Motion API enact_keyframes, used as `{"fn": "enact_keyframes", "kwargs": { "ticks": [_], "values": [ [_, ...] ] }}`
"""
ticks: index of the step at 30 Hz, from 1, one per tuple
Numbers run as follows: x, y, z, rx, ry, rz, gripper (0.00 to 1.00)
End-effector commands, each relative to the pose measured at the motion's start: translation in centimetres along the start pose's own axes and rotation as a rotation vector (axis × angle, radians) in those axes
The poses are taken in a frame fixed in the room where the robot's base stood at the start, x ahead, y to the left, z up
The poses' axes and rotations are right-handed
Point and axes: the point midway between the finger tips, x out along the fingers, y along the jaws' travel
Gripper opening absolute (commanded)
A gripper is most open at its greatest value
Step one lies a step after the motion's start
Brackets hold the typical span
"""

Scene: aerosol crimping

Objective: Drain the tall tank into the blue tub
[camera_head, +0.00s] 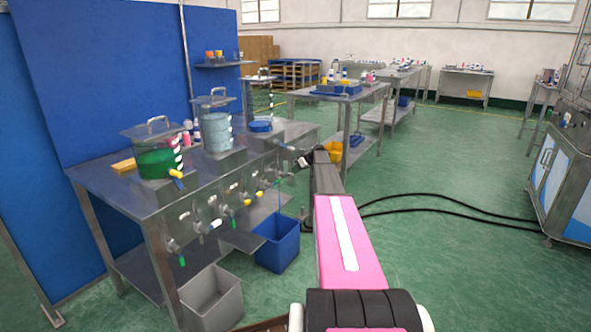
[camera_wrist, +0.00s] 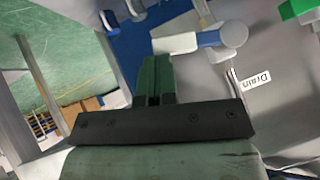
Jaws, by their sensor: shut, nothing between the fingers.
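The tall tank (camera_head: 262,98) stands at the far end of the steel bench; it looks clear, with blue at its bottom. The blue tub (camera_head: 277,243) stands on the floor in front of the bench, below the row of valves. My gripper (camera_head: 303,160) is at the bench's far front corner. Whether the fingers touch the handle is unclear.
A green tank (camera_head: 157,160) and a light blue tank (camera_head: 215,130) share the bench (camera_head: 110,180). Several valves line its front. A grey tub (camera_head: 212,298) stands on the floor at the near end. Black cables (camera_head: 440,203) cross the open green floor to the right.

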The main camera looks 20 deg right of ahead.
Motion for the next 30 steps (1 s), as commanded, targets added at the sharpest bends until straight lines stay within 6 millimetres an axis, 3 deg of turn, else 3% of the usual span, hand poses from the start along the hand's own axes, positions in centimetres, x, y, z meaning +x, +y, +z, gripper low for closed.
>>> {"fn": "enact_keyframes", "kwargs": {
  "ticks": [16,30],
  "values": [
    [3.0,1.0,2.8,0.368,-0.001,-0.37,0.0],
    [4.9,-0.1,4.8,0.36,0.0,-0.361,0.0]
  ]
}}
